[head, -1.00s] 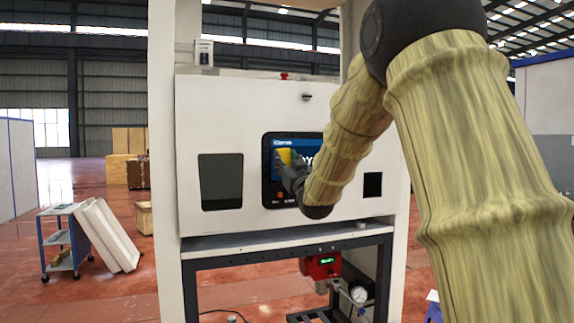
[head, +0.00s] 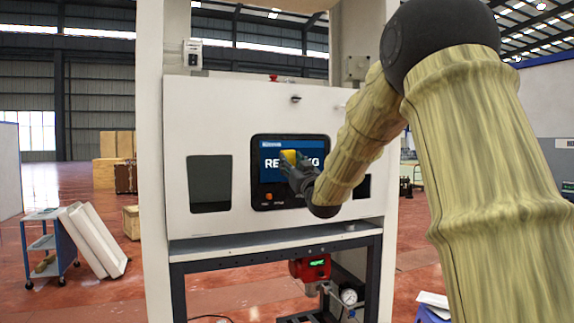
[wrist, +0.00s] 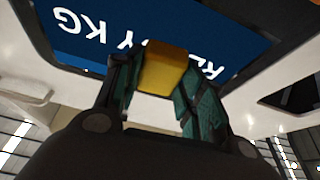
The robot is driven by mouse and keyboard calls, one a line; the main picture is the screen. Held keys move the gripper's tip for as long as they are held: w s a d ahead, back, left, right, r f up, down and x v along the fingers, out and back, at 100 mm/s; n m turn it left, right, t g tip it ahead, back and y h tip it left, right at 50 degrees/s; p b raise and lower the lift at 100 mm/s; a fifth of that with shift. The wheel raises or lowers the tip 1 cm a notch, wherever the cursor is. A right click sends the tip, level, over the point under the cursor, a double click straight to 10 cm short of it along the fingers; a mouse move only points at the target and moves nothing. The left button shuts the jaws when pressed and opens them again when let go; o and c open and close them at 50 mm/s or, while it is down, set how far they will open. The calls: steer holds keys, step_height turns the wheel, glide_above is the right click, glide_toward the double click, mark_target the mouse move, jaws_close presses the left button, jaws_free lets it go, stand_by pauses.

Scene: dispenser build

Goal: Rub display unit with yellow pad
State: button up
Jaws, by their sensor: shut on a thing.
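The display unit (head: 262,187) is a dark-framed panel with a blue screen and white lettering, set in the white cabinet front. My gripper (head: 292,162) is in front of the middle of the screen, shut on the yellow pad (head: 288,155). In the wrist view the yellow pad (wrist: 162,68) sits between both fingers of my gripper (wrist: 155,85), with the blue screen (wrist: 95,35) right behind it. The pad covers part of the lettering. I cannot tell whether the pad touches the screen.
The white cabinet (head: 215,120) has a dark window (head: 210,184) left of the display. A shelf ledge (head: 270,241) runs below, with a red device (head: 310,268) under it. A blue cart (head: 48,245) and leaning white panels (head: 93,240) stand at the left.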

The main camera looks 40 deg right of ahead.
steer(key=s+d, duration=0.1)
steer(key=d, duration=0.5)
steer(key=shift+s+b, duration=0.25)
steer(key=shift+b, duration=0.15)
steer(key=shift+a, duration=0.2)
steer(key=shift+w+a+f+b, duration=0.15)
steer(key=shift+a+b, duration=0.25)
steer(key=shift+a, duration=0.4)
steer(key=shift+w+a+r+b, duration=0.1)
steer(key=shift+w+a+b, duration=0.25)
steer(key=shift+a, duration=0.4)
steer(key=shift+w+a+f+b, duration=0.15)
steer(key=shift+a+b, duration=0.25)
steer(key=shift+a, duration=0.4)
steer(key=shift+w+a+r+b, duration=0.1)
steer(key=shift+w+a+b, duration=0.2)
steer(key=shift+a, duration=0.75)
steer(key=shift+w+a+r+b, duration=0.15)
steer(key=shift+a+b, duration=0.3)
steer(key=shift+a, duration=0.55)
steer(key=shift+w+a+f+b, duration=0.1)
steer(key=shift+w+a+b, duration=0.2)
steer(key=shift+a, duration=0.75)
